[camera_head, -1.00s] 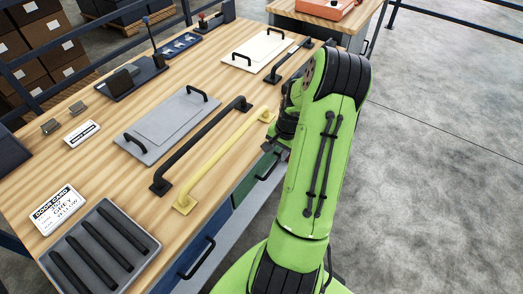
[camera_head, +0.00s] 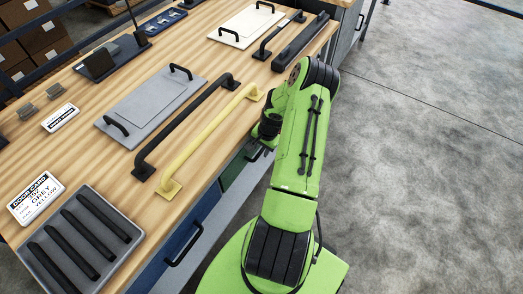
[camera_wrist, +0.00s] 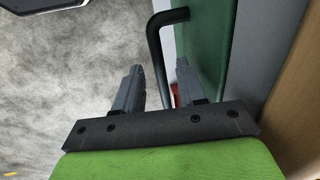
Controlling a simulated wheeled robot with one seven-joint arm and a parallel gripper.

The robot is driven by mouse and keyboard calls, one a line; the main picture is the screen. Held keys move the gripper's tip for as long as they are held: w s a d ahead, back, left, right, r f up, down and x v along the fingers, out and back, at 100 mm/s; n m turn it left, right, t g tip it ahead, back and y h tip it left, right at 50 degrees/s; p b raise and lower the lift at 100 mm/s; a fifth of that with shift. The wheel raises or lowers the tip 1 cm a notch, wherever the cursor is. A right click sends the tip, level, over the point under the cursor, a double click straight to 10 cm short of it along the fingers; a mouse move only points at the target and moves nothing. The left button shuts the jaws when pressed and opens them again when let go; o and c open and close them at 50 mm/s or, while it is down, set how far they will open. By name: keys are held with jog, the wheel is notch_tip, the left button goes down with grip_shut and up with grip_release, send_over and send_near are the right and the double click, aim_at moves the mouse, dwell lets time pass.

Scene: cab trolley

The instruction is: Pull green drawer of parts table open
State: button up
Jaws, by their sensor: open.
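The green drawer (camera_head: 236,173) is in the front of the wooden-topped parts table (camera_head: 205,165), below the yellow bar. It looks flush with the table front, partly hidden by my arm. In the wrist view its green front (camera_wrist: 204,38) stands at the right, with a dark bent bar handle (camera_wrist: 159,50) on it. My gripper (camera_wrist: 157,82) is open, its two grey fingers on either side of the handle bar. The bar runs down between them with gaps visible; I cannot tell whether either finger touches it. In the head view the gripper is mostly hidden behind my arm.
A blue drawer (camera_head: 172,250) with a black handle (camera_head: 184,246) is left of the green one. On the tabletop are a yellow bar (camera_head: 212,140), a black bar (camera_head: 187,125), a grey panel (camera_head: 150,100) and a grey tray (camera_head: 48,262). Open concrete floor (camera_head: 430,170) lies to the right.

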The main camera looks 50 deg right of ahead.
jog(key=shift+f, duration=0.35)
jog(key=shift+c, duration=0.3)
grip_shut()
